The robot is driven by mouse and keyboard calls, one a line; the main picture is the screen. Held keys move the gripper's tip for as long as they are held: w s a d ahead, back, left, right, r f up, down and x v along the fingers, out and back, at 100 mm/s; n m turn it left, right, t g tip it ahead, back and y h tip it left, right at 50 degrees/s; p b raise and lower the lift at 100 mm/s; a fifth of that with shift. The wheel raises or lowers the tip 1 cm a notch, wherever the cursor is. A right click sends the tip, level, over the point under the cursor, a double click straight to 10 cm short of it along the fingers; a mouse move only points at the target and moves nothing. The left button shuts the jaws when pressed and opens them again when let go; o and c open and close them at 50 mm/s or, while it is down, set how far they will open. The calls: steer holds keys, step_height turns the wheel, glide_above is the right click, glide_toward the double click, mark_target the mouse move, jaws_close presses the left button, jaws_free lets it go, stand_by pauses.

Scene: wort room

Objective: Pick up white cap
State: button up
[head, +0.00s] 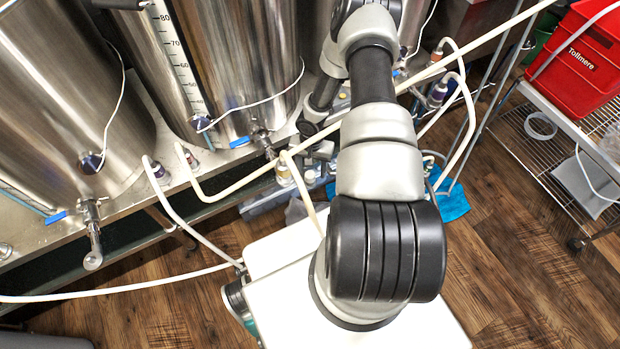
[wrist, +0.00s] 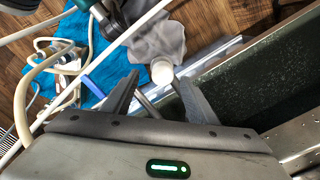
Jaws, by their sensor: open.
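The white cap (wrist: 162,72) shows in the wrist view as a small, round white thing at the edge of a grey cloth (wrist: 158,42), by a pale metal rail. My gripper (wrist: 158,80) is open, with one dark finger on each side of the cap in the picture. I see nothing held between the fingers. How far the cap lies beyond the fingertips is hard to tell. In the head view my arm reaches out toward the steel tanks, and I cannot make out the cap there for certain.
Steel tanks (head: 235,70) with taps stand on a bench at the back and left. White hoses (head: 205,240) cross the space around my arm. A blue cloth (head: 453,203) lies on the wooden floor. A wire rack with a red crate (head: 585,60) stands at the right.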

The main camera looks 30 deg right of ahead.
steer(key=f, duration=0.4)
steer(key=shift+a+b, duration=0.2)
steer(key=shift+b, duration=0.2)
steer(key=c, duration=1.1)
steer(key=shift+r, duration=0.1)
step_height(320, 180, up, 10)
steer(key=p, duration=0.2)
steer(key=shift+p, duration=0.35)
step_height(320, 180, up, 4)
steer(key=p, duration=0.3)
glide_above(310, 174)
steer(key=shift+r, duration=0.2)
